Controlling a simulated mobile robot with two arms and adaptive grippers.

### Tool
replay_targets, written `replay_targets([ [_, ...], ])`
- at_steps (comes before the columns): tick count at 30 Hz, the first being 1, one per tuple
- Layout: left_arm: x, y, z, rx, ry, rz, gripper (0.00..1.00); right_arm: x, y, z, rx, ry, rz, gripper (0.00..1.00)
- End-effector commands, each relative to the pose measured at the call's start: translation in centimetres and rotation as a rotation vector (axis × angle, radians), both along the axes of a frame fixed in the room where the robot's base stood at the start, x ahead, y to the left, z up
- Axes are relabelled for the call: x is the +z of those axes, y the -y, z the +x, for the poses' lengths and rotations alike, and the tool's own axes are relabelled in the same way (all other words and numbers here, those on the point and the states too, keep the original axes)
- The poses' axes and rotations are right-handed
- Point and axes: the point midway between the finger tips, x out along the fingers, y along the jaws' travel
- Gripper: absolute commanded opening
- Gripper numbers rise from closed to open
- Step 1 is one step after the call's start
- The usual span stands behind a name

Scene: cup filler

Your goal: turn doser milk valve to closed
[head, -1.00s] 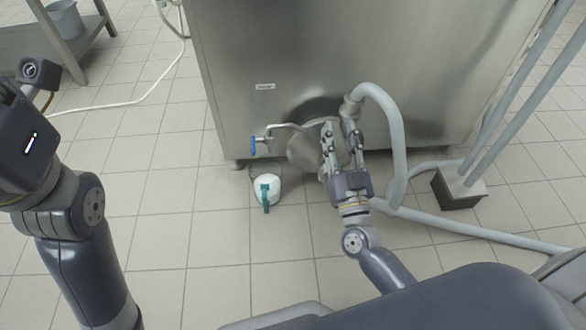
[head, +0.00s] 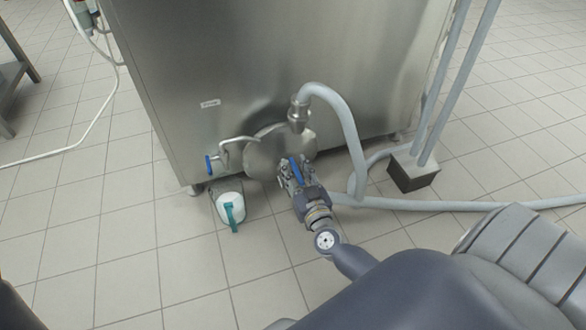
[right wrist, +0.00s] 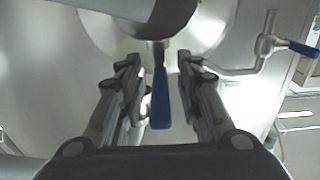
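A blue valve lever (head: 298,173) sits at the lower edge of a round steel part (head: 268,152) on the front of the steel machine. My right gripper (head: 287,172) is at this lever in the head view. In the right wrist view the blue lever (right wrist: 160,97) points down between the two spread fingers of my right gripper (right wrist: 158,68), with a visible gap on each side. The valve body behind the lever is partly hidden. My left gripper is not in view.
A smaller tap with a blue handle (head: 208,165) is left of the round part. A white jug with a green handle (head: 230,206) stands on the floor below it. A grey hose (head: 345,115) arches to the right. The tiled floor in front is mostly clear.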

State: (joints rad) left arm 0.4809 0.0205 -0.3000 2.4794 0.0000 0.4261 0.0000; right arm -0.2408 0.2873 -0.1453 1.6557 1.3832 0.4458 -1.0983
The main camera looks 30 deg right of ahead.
Motion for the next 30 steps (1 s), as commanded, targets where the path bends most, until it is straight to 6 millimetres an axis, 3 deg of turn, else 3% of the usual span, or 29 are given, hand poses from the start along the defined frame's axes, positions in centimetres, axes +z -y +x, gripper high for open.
replay_targets([
  [6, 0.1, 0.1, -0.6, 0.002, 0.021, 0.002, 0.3, -0.1, 0.4, 1.7, -0.001, -0.001, 0.0, 0.33],
  [14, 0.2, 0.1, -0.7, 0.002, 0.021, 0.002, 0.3, 0.0, 0.4, 1.8, 0.0, -0.001, 0.0, 0.33],
  [19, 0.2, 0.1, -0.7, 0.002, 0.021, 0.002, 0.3, 0.0, 0.4, 1.8, 0.0, -0.001, 0.0, 0.0],
  [30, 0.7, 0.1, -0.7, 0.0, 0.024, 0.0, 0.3, 0.2, 0.4, 1.8, -0.017, 0.0, 0.003, 0.0],
])
